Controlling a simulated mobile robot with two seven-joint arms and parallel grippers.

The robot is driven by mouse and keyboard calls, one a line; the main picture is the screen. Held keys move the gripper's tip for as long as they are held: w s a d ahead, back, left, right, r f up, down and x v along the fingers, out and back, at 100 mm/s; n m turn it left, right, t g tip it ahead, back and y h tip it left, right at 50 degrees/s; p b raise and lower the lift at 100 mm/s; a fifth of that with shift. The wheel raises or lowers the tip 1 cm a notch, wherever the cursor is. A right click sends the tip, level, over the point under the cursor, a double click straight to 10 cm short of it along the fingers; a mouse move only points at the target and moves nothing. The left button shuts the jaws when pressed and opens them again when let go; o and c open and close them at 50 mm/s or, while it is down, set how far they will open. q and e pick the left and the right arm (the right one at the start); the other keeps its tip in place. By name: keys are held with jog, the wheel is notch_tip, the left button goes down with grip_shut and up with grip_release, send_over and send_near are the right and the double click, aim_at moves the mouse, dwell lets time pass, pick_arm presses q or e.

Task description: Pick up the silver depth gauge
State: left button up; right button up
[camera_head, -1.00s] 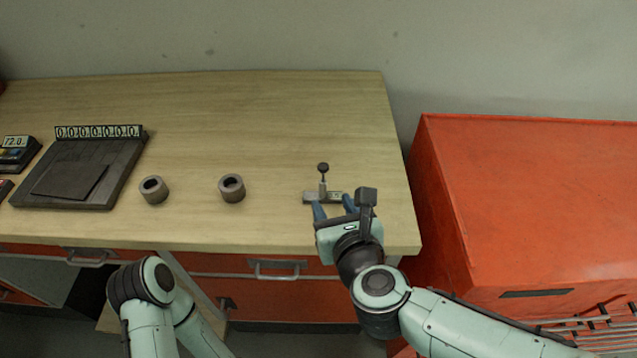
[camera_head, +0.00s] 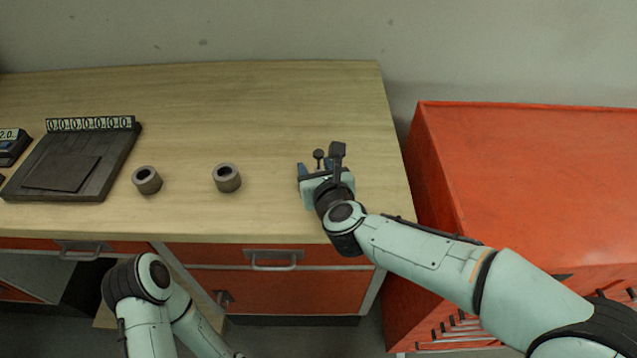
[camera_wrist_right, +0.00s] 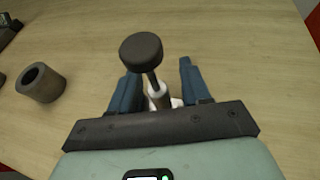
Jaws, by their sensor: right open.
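The silver depth gauge shows its dark round knob (camera_head: 318,154) just beyond my right gripper (camera_head: 315,166) in the head view; its base is mostly hidden by the hand. In the right wrist view the gauge's black knob (camera_wrist_right: 141,52) and silver stem (camera_wrist_right: 157,92) stand between the two blue fingers of my right gripper (camera_wrist_right: 158,74). The fingers are apart, one on each side of the stem, with a visible gap at least on the right. Its lower part is hidden behind the gripper's dark bar. My left arm shows at the lower left, but its gripper is out of view.
Two grey hollow cylinders (camera_head: 147,180) (camera_head: 227,178) stand on the wooden bench (camera_head: 250,110) left of my right gripper. A dark slab with a counter display (camera_head: 70,165) lies farther left. An orange cabinet (camera_head: 540,180) stands right of the bench. The bench behind the gauge is clear.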

grip_shut()
jog(key=shift+r, duration=0.15)
